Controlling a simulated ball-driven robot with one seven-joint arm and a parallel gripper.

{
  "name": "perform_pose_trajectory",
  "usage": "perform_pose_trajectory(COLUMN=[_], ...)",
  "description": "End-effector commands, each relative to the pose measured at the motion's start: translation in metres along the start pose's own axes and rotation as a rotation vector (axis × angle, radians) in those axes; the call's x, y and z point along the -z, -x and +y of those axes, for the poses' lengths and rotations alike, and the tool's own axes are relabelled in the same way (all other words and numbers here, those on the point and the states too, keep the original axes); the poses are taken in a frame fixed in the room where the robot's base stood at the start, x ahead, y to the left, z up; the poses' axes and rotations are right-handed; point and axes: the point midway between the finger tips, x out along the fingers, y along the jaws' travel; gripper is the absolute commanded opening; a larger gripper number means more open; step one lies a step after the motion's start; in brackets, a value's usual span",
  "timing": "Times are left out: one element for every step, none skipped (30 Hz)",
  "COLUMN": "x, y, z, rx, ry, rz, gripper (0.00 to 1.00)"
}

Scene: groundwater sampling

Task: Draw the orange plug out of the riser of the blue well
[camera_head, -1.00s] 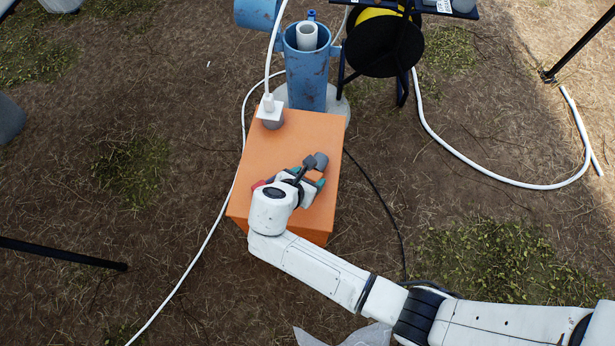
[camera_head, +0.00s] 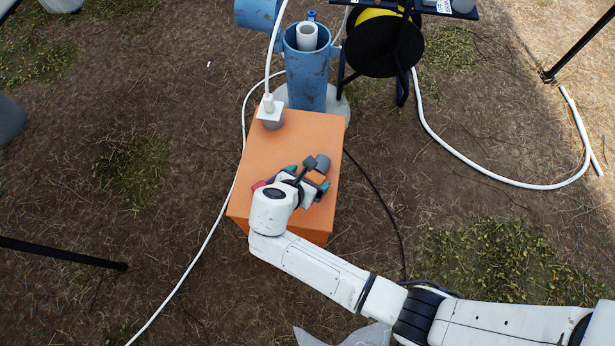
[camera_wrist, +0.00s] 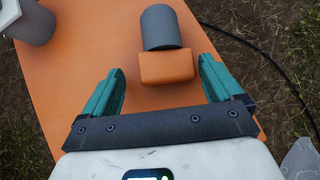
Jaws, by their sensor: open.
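The orange plug (camera_head: 316,178), an orange block with a grey cylindrical end, lies on its side on top of the orange box (camera_head: 275,150). It also shows in the wrist view (camera_wrist: 166,67), grey end pointing away from me. My gripper (camera_head: 307,178) is open, low over the box. In the wrist view its teal fingers (camera_wrist: 160,82) stand on either side of the orange block, with a gap at each side. The blue well (camera_head: 306,85) stands behind the box. Its white riser (camera_head: 307,36) is open at the top, with no plug visible in it.
A grey-and-white fitting (camera_head: 270,112) with a white hose stands at the box's back left corner. A black reel (camera_head: 384,44) on a blue stand is right of the well. White hose and black cable lie on the ground. The box's left middle is clear.

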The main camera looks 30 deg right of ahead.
Motion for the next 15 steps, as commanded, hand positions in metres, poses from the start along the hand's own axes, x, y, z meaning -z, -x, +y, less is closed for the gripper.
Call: perform_pose_trajectory(x=[0.000,0.000,0.000,0.000,-0.001,-0.001,-0.002,-0.002,-0.003,-0.003,-0.004,-0.004,-0.004,-0.004,-0.004], y=[0.000,0.000,0.001,0.002,0.004,0.008,0.011,0.016,0.022,0.028,0.034,0.042,0.049,0.055,0.062], z=[0.000,0.000,0.000,0.000,0.000,0.000,0.000,0.000,0.001,0.001,0.000,0.001,0.001,0.001,0.001], rx=[0.000,0.000,0.000,0.000,0.000,0.000,-0.001,-0.001,-0.002,-0.002,-0.002,-0.003,-0.003,-0.003,-0.003], ry=[0.000,0.000,0.000,0.001,0.001,0.001,0.001,0.002,0.003,0.003,0.003,0.002,0.002,0.002,0.003], rz=[0.000,0.000,0.000,0.000,0.000,0.000,0.000,0.000,0.000,0.000,0.000,0.001,0.001,0.000,0.000], gripper=[0.93,0.93,0.93,0.93,0.93,0.93,0.93,0.93,0.93,0.93,0.93,0.93,0.93,0.93,0.93])
